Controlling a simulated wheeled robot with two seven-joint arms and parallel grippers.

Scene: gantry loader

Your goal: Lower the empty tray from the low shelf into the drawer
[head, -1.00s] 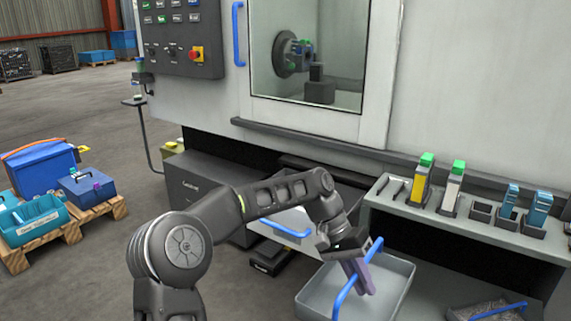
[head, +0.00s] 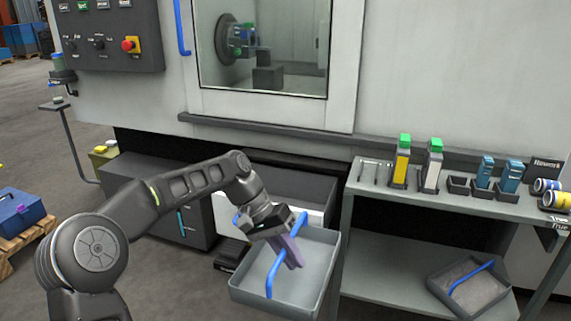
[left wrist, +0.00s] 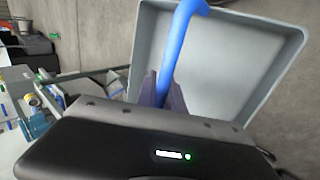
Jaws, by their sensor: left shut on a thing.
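The empty grey tray (head: 312,262) with a blue bar handle (head: 279,262) hangs in front of the machine, left of the shelf unit. My left gripper (head: 290,252) is shut on the blue handle. In the left wrist view, the gripper's fingers (left wrist: 163,90) sit either side of the handle (left wrist: 178,45), and the tray (left wrist: 225,60) is bare inside. The open drawer (head: 303,188), grey with a white front, is behind the tray, which hides part of it. The low shelf (head: 400,273) is right of the tray. My right gripper is not in view.
A second tray (head: 485,292) with a blue handle and grey contents stands on the low shelf. The upper shelf (head: 440,203) holds several tools in holders. A dark cabinet (head: 160,200) stands left of the drawer. A blue box (head: 18,215) on a pallet is at far left.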

